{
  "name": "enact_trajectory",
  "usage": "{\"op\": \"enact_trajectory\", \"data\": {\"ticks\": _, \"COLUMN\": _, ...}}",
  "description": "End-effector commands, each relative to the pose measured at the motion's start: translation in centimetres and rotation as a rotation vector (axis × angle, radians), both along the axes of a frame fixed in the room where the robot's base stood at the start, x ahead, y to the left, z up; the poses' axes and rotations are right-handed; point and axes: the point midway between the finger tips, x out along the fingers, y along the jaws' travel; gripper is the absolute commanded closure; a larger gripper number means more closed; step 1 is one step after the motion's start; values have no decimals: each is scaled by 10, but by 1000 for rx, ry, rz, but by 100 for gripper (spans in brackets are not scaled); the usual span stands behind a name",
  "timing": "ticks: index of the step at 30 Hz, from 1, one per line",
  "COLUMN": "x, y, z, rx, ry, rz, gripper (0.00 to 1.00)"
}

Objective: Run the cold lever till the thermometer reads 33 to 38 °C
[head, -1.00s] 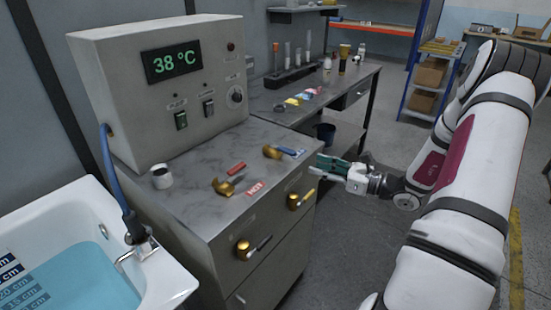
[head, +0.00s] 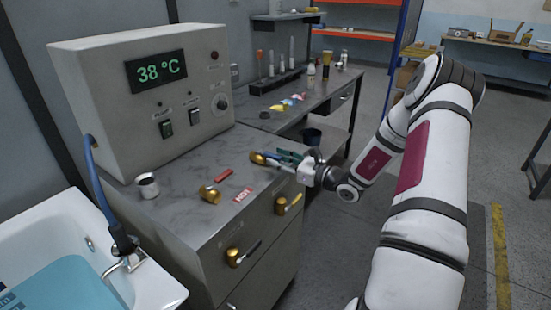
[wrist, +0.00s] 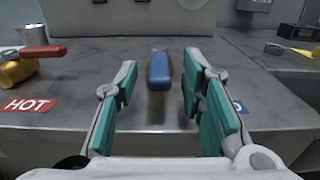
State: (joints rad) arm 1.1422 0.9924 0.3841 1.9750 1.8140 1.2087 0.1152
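The thermometer display (head: 156,69) on the grey control box reads 38 °C in green. The cold lever, with a brass base (head: 257,158) and a blue handle (wrist: 159,70), stands on the counter. My gripper (head: 288,160) is at the counter's right edge, beside this lever. In the wrist view my gripper (wrist: 158,88) is open, its teal-padded fingers on either side of the blue handle, with gaps and no visible contact. The hot lever, with a brass base (head: 210,194) and red handle (head: 224,174), is to the left, by the HOT label (head: 242,195). The cold label (wrist: 238,106) is partly hidden by my right finger.
The tub (head: 160,287) with blue water is at the lower left, with a blue hose (head: 106,200). A metal cup (head: 147,186) stands on the counter (head: 185,235). Brass-based handles (head: 233,257) stick out of the drawer front. A bench with bottles is behind.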

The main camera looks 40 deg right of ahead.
Motion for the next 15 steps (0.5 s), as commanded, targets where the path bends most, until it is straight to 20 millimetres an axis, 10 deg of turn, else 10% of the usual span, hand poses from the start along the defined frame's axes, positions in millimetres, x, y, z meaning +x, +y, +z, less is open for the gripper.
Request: {"op": "enact_trajectory", "data": {"ticks": 15, "x": 15, "y": 6, "z": 0, "rx": 1, "ry": 0, "rz": 0, "gripper": 68}}
